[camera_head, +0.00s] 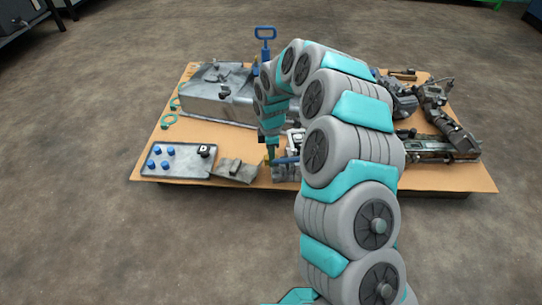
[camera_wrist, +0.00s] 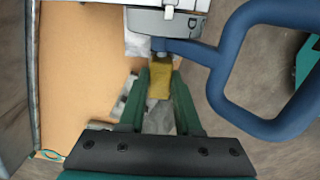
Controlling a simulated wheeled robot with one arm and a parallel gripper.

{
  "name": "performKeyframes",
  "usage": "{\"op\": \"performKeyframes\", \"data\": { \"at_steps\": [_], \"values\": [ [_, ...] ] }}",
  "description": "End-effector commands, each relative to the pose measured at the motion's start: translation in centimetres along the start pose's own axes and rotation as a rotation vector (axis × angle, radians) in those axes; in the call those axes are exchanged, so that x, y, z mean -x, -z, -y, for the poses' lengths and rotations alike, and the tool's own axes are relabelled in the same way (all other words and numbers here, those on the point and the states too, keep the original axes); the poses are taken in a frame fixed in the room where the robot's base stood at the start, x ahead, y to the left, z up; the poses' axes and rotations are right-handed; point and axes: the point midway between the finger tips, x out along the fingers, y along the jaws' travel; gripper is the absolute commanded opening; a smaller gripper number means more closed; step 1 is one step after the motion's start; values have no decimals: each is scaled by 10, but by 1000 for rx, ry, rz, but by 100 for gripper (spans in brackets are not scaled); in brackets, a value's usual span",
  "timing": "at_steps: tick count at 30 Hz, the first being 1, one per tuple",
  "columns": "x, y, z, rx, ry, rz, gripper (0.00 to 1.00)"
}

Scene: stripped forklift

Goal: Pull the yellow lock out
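The yellow lock (camera_wrist: 160,79) is a small block in the wrist view, just below a grey round part with a letter on it and beside the blue handle (camera_wrist: 226,75). My gripper (camera_wrist: 159,84) has its two green fingers on either side of the lock, with no clear gap showing, so it looks shut on it. In the head view my gripper (camera_head: 271,151) points down at the front of the board, and a small yellow bit (camera_head: 265,161) shows by its tip. The lock's far end is hidden against the grey part.
A cardboard-coloured board (camera_head: 150,140) carries the parts. A grey tray (camera_head: 183,172) with blue caps lies at the left, next to a grey metal piece (camera_head: 235,171). A large metal tank (camera_head: 215,92) stands behind. Dark machine parts (camera_head: 435,148) lie right.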

Motion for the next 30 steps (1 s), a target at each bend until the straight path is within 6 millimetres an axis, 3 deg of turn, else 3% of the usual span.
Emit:
{"op": "performKeyframes", "data": {
  "at_steps": [4, 30],
  "values": [
    [0, 0, 0, 0, -1, 0, 0],
    [0, 0, 0, 0, -1, 0, 0]
  ]
}}
